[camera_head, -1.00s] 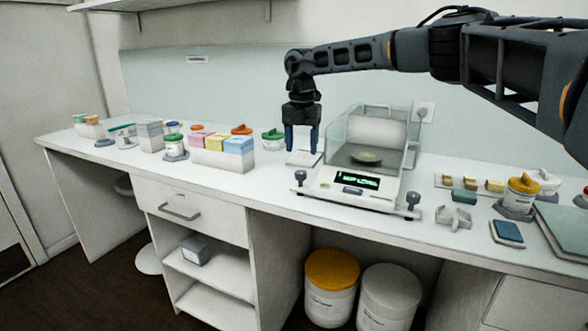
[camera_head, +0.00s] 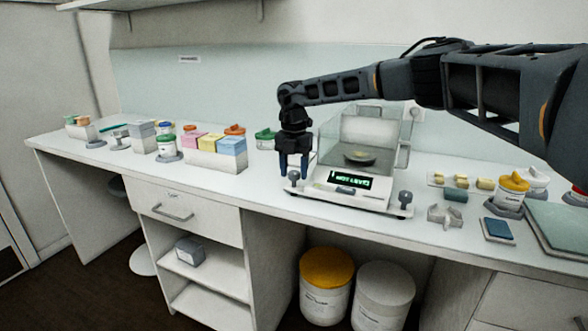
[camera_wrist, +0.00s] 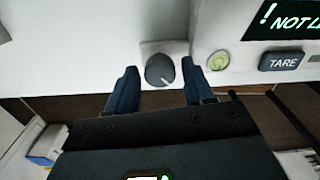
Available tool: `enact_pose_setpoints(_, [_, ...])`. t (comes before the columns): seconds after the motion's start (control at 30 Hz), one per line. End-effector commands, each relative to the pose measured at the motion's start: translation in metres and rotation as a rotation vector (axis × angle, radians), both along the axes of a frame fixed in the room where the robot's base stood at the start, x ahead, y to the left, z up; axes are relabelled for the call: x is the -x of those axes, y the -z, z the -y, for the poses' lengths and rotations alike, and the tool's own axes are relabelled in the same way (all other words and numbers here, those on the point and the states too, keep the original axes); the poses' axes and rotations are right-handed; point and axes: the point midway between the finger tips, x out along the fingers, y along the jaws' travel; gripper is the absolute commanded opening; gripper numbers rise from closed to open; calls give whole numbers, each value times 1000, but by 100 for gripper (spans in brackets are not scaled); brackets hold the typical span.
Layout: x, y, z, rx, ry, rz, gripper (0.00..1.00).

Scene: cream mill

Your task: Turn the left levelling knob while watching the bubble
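The balance (camera_head: 347,190) stands on the bench with a glass draft shield, and its green display (camera_head: 350,181) reads not level. The left levelling knob (camera_wrist: 160,70) is dark grey with a light mark, at the balance's front left corner. It also shows in the head view (camera_head: 294,176) between my fingers. My gripper (camera_wrist: 158,88) is open and pointing down, one finger on each side of the knob, with gaps visible on both sides. The round yellow-green bubble level (camera_wrist: 218,61) is just right of the knob; the bubble's exact position is too small to tell.
The right knob (camera_head: 405,198) is at the other front corner. A TARE button (camera_wrist: 284,62) lies near the bubble. A box of coloured packs (camera_head: 215,158) stands left of my gripper. Weights (camera_head: 461,181) and a white tub (camera_head: 511,194) stand right.

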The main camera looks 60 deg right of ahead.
Motion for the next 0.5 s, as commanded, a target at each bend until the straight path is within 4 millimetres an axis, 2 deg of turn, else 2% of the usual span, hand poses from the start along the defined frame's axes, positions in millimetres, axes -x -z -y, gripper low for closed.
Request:
enact_pose_setpoints(0.07, [0, 0, 0, 0, 0, 0, 44])
enact_pose_setpoints(0.43, [0, 0, 0, 0, 0, 0, 8])
enact_pose_setpoints(0.5, [0, 0, 0, 0, -1, 0, 6])
